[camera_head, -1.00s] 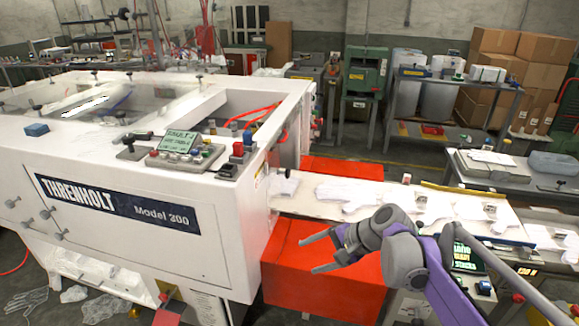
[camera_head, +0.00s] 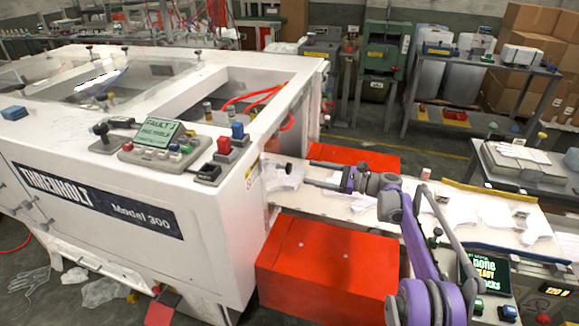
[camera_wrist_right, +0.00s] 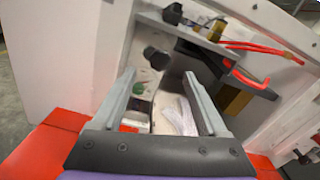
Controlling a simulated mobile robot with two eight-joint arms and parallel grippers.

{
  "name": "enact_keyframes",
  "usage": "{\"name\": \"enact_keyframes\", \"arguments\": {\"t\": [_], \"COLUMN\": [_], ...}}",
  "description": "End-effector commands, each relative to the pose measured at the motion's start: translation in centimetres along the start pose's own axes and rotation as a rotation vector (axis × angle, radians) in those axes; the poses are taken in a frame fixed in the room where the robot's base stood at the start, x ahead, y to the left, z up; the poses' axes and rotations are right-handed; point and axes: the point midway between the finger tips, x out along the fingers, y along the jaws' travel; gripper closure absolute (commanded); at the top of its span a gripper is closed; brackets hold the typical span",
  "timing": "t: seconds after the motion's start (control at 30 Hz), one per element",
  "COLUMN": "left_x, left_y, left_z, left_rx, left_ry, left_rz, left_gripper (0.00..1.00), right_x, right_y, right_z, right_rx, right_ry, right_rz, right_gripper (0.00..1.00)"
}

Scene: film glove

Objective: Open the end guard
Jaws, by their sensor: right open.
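The white Threnholt machine (camera_head: 130,232) fills the left of the head view. At its right end, where the conveyor enters, a dark round knob (camera_head: 289,168) shows, apparently on the end guard, whose pale panel is hard to make out. My right gripper (camera_head: 308,174) is over the conveyor, pointing at the machine end, with its fingers apart and just right of the knob. In the right wrist view the knob (camera_wrist_right: 157,58) stands ahead of the open fingertips (camera_wrist_right: 158,75), about midway between them. Nothing is gripped. My left gripper is out of view.
White gloves (camera_head: 492,212) lie along the conveyor (camera_head: 400,203). A red box (camera_head: 325,265) stands below it in front, and another red part (camera_head: 355,157) behind. A control panel (camera_head: 165,143) reading FAULT sits on the machine top. A lit display (camera_head: 484,272) stands at right.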

Motion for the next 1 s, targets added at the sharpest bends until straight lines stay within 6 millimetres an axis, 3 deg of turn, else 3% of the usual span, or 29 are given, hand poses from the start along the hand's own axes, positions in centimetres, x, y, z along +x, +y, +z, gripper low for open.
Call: {"name": "enact_keyframes", "arguments": {"t": [0.2,0.4,0.6,0.87,1.0], "left_x": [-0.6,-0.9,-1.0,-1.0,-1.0], "left_y": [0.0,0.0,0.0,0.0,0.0], "left_z": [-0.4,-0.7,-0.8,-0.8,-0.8], "left_rx": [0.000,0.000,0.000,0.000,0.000], "left_ry": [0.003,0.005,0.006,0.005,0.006], "left_rz": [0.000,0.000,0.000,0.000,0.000], "left_gripper": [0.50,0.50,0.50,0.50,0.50], "right_x": [4.5,7.4,8.7,8.7,8.7], "right_y": [0.0,0.0,0.0,0.0,0.0], "right_z": [0.1,0.1,0.0,0.0,0.0], "right_rx": [-0.002,-0.002,-0.003,-0.003,-0.003], "right_ry": [0.000,0.001,0.002,0.002,0.002], "right_rz": [0.003,0.001,0.000,0.000,0.000], "right_gripper": [0.24,0.24,0.24,0.24,0.49]}}
